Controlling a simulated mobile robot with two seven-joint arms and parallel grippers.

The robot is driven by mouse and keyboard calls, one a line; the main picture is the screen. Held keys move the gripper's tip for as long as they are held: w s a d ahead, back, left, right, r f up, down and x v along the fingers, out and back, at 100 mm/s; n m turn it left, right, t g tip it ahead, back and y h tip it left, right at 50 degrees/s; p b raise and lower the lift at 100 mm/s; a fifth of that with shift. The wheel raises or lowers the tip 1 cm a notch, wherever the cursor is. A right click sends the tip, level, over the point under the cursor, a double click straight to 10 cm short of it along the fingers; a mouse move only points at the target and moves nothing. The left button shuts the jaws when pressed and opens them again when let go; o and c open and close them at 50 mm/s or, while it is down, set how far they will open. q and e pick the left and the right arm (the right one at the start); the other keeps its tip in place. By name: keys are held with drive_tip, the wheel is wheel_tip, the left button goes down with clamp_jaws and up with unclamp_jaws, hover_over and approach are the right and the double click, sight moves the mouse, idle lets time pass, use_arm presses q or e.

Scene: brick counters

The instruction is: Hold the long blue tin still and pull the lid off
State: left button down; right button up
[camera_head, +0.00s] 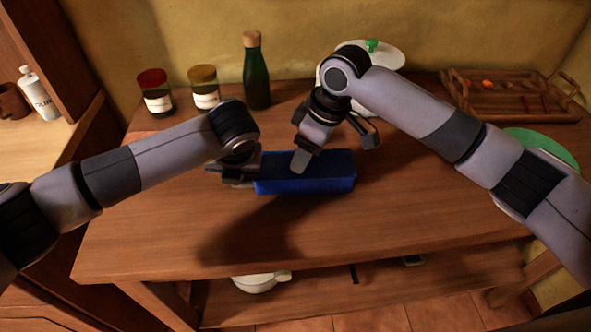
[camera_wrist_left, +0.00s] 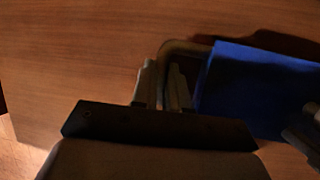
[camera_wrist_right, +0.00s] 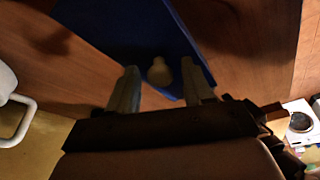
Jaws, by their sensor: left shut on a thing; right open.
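The long blue tin (camera_head: 325,180) lies lengthwise on the wooden table, with its blue lid on top. My left gripper (camera_head: 248,172) is at its left end. In the left wrist view, the fingers of my left gripper (camera_wrist_left: 166,88) are close together on a brownish loop handle (camera_wrist_left: 186,46) beside the blue tin (camera_wrist_left: 250,88). My right gripper (camera_head: 335,152) is open above the tin. In the right wrist view, a pale round knob (camera_wrist_right: 160,72) on the blue lid (camera_wrist_right: 125,30) shows between the fingers of my right gripper (camera_wrist_right: 160,88). The knob is hidden in the head view.
Two jars (camera_head: 155,92) (camera_head: 205,88) and a green bottle (camera_head: 256,75) stand behind, near the wall. A green plate (camera_head: 545,143) lies far right. The front of the table is clear.

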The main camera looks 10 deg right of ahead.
clamp_jaws()
drive_tip(key=shift+d+r, duration=0.1)
drive_tip(key=shift+r, duration=0.05)
drive_tip(key=shift+r, duration=1.45)
use_arm(q)
drive_tip(key=c, duration=1.1)
unclamp_jaws()
drive_tip(key=shift+o, duration=0.2)
